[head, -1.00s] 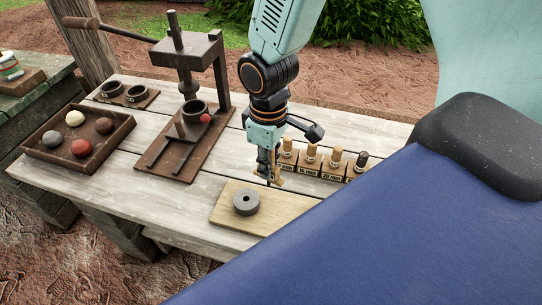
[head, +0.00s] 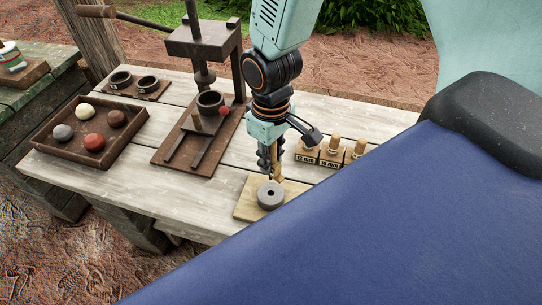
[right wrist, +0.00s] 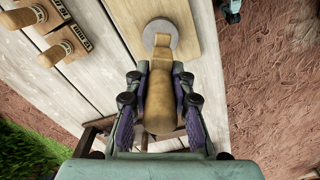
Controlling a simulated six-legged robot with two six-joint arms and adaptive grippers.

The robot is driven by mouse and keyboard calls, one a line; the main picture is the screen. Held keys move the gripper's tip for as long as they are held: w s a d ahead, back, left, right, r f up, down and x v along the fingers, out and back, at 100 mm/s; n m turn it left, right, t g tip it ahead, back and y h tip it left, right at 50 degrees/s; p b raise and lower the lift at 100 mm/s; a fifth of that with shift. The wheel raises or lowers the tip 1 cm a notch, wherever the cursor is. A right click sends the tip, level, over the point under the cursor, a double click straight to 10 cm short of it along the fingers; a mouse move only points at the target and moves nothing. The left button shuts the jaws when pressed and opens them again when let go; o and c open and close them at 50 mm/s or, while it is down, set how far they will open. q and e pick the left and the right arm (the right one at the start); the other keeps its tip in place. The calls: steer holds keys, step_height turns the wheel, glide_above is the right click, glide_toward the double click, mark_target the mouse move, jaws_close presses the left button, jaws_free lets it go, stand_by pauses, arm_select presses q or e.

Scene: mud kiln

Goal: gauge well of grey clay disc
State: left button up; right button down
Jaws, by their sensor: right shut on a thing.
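A grey clay disc (head: 270,195) with a dark round well in its middle lies flat on a pale wooden board (head: 245,208). My right gripper (head: 272,170) is just behind and above the disc. It is shut on a wooden-handled gauge (right wrist: 162,95), whose handle sits between the finger pads in the right wrist view. There the far end of the gauge overlaps the disc (right wrist: 161,25) and hides its centre. In the head view the well looks open, with the gauge's wood just behind it; I cannot tell the exact gap.
Labelled gauge blocks (head: 306,156) with wooden handles stand right of my right gripper, partly hidden by my blue body. A dark press (head: 200,110) stands behind left. A tray of clay balls (head: 72,150) is at the left. The bench between is clear.

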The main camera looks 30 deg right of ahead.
mark_target(272, 173)
steer(key=shift+d+f, duration=0.2)
steer(key=shift+f, duration=0.05)
steer(key=shift+f+b, duration=0.15)
steer(key=shift+b, duration=0.15)
steer(key=shift+s+a+f+b, duration=0.15)
steer(key=shift+a+f+b, duration=0.25)
steer(key=shift+b, duration=0.2)
steer(key=shift+f+b, duration=0.25)
steer(key=shift+b, duration=0.1)
steer(key=shift+d+f+b, duration=0.2)
steer(key=shift+f+b, duration=0.35)
steer(key=shift+d+f+b, duration=0.15)
steer(key=shift+f+b, duration=0.4)
steer(key=shift+f, duration=0.3)
steer(key=shift+a+f, duration=0.3)
steer(key=shift+a, duration=0.05)
steer(key=shift+d, duration=0.3)
